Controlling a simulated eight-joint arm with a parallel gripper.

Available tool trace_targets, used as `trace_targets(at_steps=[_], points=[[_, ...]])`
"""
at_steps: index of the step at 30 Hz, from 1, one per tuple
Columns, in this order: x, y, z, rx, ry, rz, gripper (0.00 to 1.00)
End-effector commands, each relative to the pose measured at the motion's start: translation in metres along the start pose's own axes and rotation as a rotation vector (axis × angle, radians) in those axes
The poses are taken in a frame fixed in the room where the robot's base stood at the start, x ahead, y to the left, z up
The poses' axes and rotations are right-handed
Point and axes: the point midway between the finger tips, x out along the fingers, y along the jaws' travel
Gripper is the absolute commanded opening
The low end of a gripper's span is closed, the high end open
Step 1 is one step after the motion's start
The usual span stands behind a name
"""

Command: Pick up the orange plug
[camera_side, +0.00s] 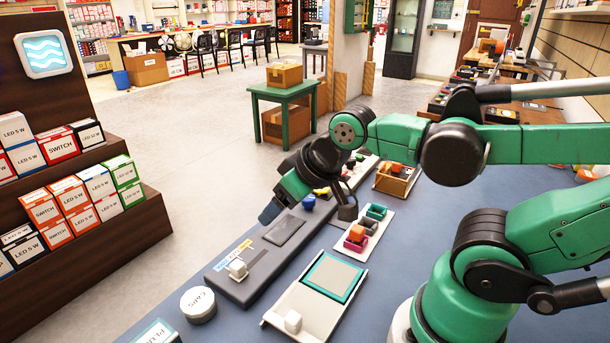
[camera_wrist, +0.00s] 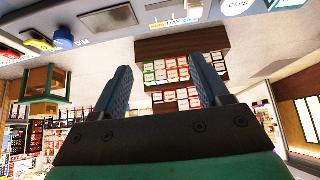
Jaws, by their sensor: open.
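A small orange block (camera_side: 356,233), perhaps the plug, sits in a pink holder on a white tray (camera_side: 368,249) right of my gripper in the side view. Another orange piece (camera_side: 397,169) is in a wooden box farther back; I cannot tell which is the plug. My gripper (camera_side: 270,212) hangs tilted at the left edge of the bench, apart from both pieces. In the wrist view my gripper (camera_wrist: 160,64) is open with nothing between its fingers, facing the shelf of boxes. I make out no orange plug in that view.
A dark panel (camera_side: 243,284) with a white cube (camera_side: 237,268) lies below my gripper. A white tray with a teal-edged screen (camera_side: 334,277) is beside it. A round CAPS tin (camera_side: 198,304) stands front left. Stocked shelves (camera_side: 140,222) rise across the open floor.

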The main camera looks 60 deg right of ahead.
Motion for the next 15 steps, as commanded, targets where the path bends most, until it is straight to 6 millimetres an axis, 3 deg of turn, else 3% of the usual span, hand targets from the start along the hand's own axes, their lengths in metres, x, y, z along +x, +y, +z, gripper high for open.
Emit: trace_targets(at_steps=[5, 9, 15], points=[[0.006, 0.034, 0.01, -0.006, -0.127, 0.063, 0.68], [0.01, 0.084, 0.035, -0.011, -0.345, 0.096, 0.68], [0.005, 0.127, 0.074, 0.001, -0.568, 0.032, 0.68]])
